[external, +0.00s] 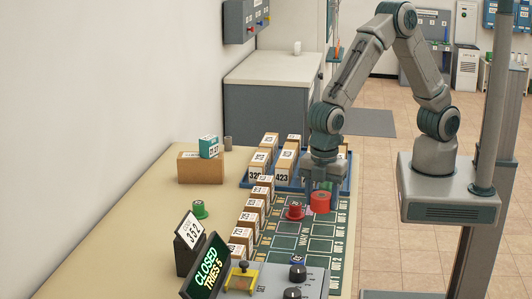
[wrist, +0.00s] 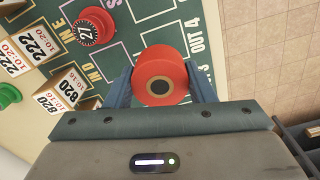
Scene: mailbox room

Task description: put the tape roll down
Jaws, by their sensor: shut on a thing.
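The red tape roll (wrist: 160,70) sits between the two fingers of my gripper (wrist: 160,88) in the wrist view. It has a tan inner ring and a dark centre. In the external view the tape roll (external: 320,203) shows at the tip of my gripper (external: 320,188), over the right side of the green printed mat (external: 318,240). My gripper is shut on it and points down. I cannot tell whether the roll touches the mat.
A red knob-like piece (external: 295,211) stands on the mat just left of the roll. Several numbered boxes (external: 249,220) line the mat's left edge. A blue tray (external: 332,179) with boxes lies behind. A green piece (external: 199,209) and a control panel (external: 290,283) stand nearby.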

